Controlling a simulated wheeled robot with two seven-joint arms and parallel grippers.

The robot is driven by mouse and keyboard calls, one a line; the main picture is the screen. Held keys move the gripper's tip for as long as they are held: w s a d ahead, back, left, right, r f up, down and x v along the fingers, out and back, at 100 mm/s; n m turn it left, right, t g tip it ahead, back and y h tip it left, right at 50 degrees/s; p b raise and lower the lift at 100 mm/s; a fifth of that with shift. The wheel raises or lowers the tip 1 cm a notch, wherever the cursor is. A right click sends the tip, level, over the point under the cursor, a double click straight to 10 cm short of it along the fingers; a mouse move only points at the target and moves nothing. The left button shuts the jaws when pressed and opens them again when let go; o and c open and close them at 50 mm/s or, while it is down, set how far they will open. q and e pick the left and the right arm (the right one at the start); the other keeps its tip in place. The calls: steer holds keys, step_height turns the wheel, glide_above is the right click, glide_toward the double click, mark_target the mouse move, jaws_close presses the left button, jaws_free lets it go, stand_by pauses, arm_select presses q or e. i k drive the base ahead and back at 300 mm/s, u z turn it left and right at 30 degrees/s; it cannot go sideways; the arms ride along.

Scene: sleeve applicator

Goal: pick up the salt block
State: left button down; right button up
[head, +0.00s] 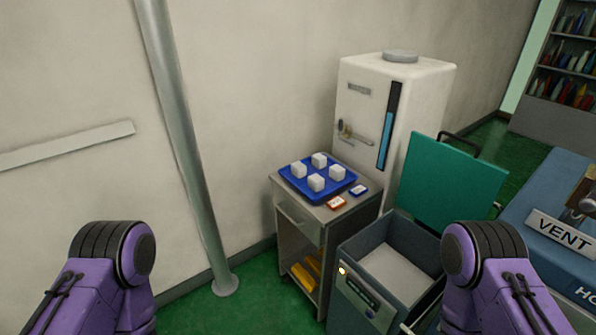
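Several small white cubes, which look like salt blocks, sit apart from each other on a blue tray (325,193) on top of a grey metal cart. The nearest block (316,183) is at the tray's front; others are at the left (298,170), back (319,160) and right (337,173). Nothing touches them from above. Purple links of my two arms show at the lower left and lower right. Neither gripper shows in the head view.
An orange tag (337,203) and a blue tag (358,190) lie beside the tray on the cart (298,226). A white cabinet (421,101) stands behind. An open bin (356,250) with a teal lid (449,185) stands in front right. A pole (183,135) rises at left.

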mark_target(298, 169)
steer(key=k, duration=0.65)
steer(key=u, duration=0.75)
steer(key=i, duration=1.45)
steer(key=z, duration=0.2)
